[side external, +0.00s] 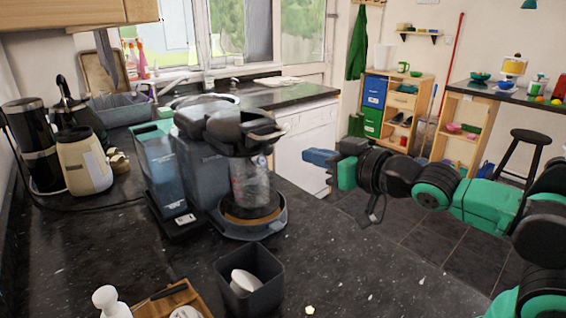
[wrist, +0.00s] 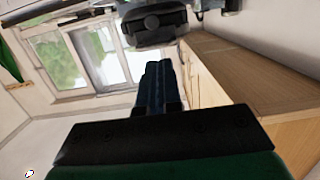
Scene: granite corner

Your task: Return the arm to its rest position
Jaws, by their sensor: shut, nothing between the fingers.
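My gripper (side external: 320,157) is at the end of my green and black arm, which reaches in from the right in the side external view. Its blue fingers point left and are shut with nothing between them. They hang in the air to the right of the coffee machine (side external: 205,165), apart from it. In the wrist view my gripper (wrist: 158,66) shows in the middle, its blue fingers together. A dark machine part (wrist: 155,22) shows beyond them at the top.
The dark granite counter (side external: 330,255) holds a dark square bin (side external: 262,293), a wooden board (side external: 150,308) and a cream kettle (side external: 84,162). Wooden cupboards (wrist: 225,70) fill the right of the wrist view. A shelf unit (side external: 397,105) and a stool (side external: 522,150) stand behind. Tiled floor is open below my arm.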

